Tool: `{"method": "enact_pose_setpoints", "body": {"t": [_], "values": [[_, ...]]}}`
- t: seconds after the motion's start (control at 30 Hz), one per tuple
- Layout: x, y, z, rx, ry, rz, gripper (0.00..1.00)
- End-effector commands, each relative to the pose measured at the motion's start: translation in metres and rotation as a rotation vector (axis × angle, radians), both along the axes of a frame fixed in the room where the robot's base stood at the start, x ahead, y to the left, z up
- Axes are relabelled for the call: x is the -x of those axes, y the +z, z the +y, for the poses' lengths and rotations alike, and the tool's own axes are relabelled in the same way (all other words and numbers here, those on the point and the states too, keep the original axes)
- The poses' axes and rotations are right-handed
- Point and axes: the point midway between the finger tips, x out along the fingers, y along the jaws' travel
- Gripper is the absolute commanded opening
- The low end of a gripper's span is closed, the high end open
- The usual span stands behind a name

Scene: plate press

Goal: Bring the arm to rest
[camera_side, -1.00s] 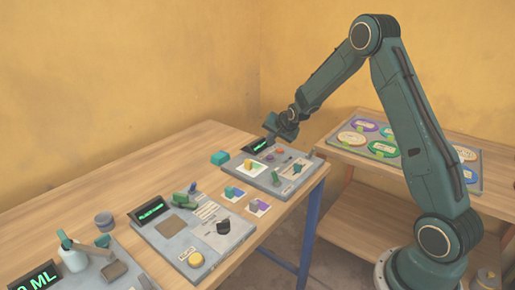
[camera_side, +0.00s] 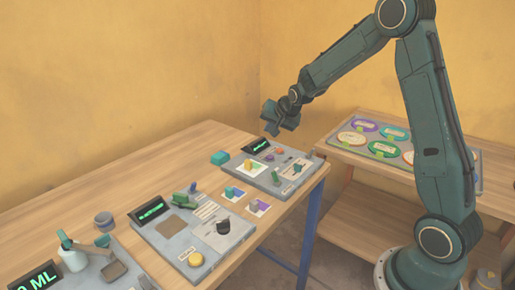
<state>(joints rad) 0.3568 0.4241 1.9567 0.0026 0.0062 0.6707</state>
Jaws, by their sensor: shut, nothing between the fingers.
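My gripper (camera_side: 280,117) is raised above the far end of the table, over the farthest grey panel (camera_side: 275,176) with its dark display. It is clear of the panel and holds nothing that I can see. The fingers are small and dark in this view. My arm rises from its base at the lower right, bends high at the top right and reaches left and down to the gripper.
A middle grey panel (camera_side: 178,238) with a display and a yellow knob (camera_side: 195,259) lies on the wooden table (camera_side: 75,200). A white bottle (camera_side: 73,256) stands at the lower left. A shelf (camera_side: 345,205) holds a tray of coloured discs.

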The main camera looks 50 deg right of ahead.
Motion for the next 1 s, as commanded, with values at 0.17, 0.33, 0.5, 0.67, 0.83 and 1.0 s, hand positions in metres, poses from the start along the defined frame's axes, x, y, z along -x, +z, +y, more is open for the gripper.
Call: {"method": "enact_pose_setpoints", "body": {"t": [0.17,0.33,0.5,0.67,0.83,1.0], "values": [[0.026,0.038,0.034,0.040,0.098,0.040,0.00],[0.057,0.065,0.063,0.077,0.195,0.082,0.00],[0.091,0.088,0.091,0.115,0.290,0.122,0.00],[0.126,0.105,0.114,0.150,0.381,0.158,0.00],[0.166,0.118,0.137,0.188,0.479,0.193,0.00],[0.207,0.125,0.156,0.227,0.579,0.227,0.00]]}}
